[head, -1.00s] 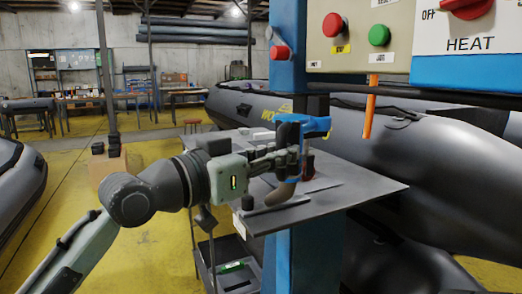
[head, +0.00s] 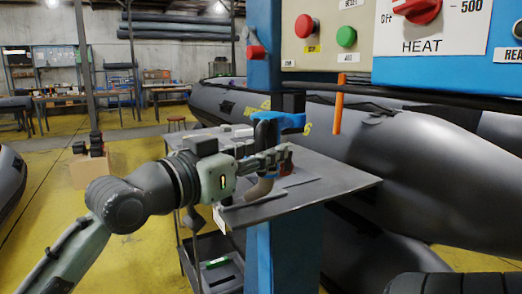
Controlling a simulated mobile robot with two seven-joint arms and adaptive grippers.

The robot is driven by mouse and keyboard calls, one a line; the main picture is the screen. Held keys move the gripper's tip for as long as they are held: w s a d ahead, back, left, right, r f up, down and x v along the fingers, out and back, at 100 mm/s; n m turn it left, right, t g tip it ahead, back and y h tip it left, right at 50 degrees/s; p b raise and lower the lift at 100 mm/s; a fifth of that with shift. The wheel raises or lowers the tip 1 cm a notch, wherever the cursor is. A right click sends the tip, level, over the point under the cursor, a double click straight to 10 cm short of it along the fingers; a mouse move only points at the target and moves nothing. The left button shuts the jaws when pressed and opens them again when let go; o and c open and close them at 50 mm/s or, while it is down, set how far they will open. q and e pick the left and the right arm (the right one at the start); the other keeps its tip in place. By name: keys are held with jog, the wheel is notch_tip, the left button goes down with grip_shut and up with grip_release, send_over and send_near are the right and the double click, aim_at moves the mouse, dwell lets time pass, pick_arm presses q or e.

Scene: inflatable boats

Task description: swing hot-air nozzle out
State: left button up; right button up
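My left gripper (head: 277,160) reaches in from the left, over the grey metal table of the machine. Its fingers are level with the assembly below the blue bracket (head: 288,122). A dark curved pipe and a brownish bent tube (head: 262,189), which looks like the hot-air nozzle, show there just above the table plate. The fingers cover part of this assembly. I cannot tell whether they touch or grip it, or how far apart they are. A small red part lies at the fingertips. My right gripper is not in view.
The control panel (head: 325,58) with red and green buttons and a HEAT dial hangs above. An orange lever (head: 339,110) hangs below it. The table plate (head: 335,180) juts out from the blue column (head: 285,250). Grey inflatable boats (head: 430,170) lie behind and right.

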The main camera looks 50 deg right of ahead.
pick_arm(q)
jog(key=shift+w, duration=0.15)
jog(key=shift+w+a, duration=0.1)
jog(key=shift+a, duration=0.4)
jog(key=a, duration=1.1)
jog(key=shift+w, duration=0.2)
